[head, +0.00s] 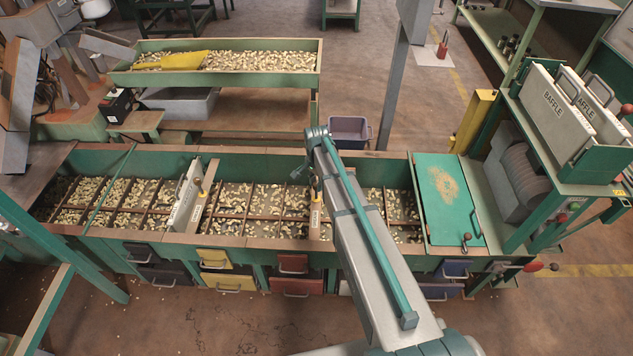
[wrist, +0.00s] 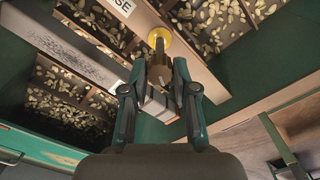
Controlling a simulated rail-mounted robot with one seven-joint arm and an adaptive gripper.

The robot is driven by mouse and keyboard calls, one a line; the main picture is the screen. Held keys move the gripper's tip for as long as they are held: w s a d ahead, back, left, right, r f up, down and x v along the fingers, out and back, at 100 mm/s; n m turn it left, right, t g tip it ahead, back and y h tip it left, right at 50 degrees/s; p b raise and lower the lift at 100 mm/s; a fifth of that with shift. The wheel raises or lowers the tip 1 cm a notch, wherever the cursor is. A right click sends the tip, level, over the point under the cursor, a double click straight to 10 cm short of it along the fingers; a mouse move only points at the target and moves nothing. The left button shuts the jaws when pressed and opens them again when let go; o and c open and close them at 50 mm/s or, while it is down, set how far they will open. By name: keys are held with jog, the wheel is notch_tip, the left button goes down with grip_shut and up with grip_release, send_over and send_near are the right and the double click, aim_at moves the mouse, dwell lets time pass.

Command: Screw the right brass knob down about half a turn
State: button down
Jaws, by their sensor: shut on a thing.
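The right brass knob (wrist: 159,42) shows in the wrist view, with a round yellow disc at its top end. My gripper (wrist: 160,72) is shut on the knob, with one dark finger on each side. A pale block shows between the fingers, nearer the camera. In the head view, the right baffle (head: 315,222) stands across the trough, partly hidden by my arm. I cannot make out my fingertips there. The left baffle (head: 186,200) stands upright across the trough farther left, with its own small knob (head: 200,184).
The green trough (head: 250,242) holds nuts between brown dividers. A green lid (head: 447,200) covers its right end. Spare baffles (head: 560,110) stand in a rack at the right.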

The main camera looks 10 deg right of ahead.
jog(key=m, duration=0.6)
jog(key=shift+p, duration=0.35)
jog(key=m, duration=0.6)
jog(key=shift+s, duration=0.1)
jog(key=c, duration=0.9)
grip_release()
notch_tip(320, 180, up, 12)
jog(key=shift+s, duration=0.1)
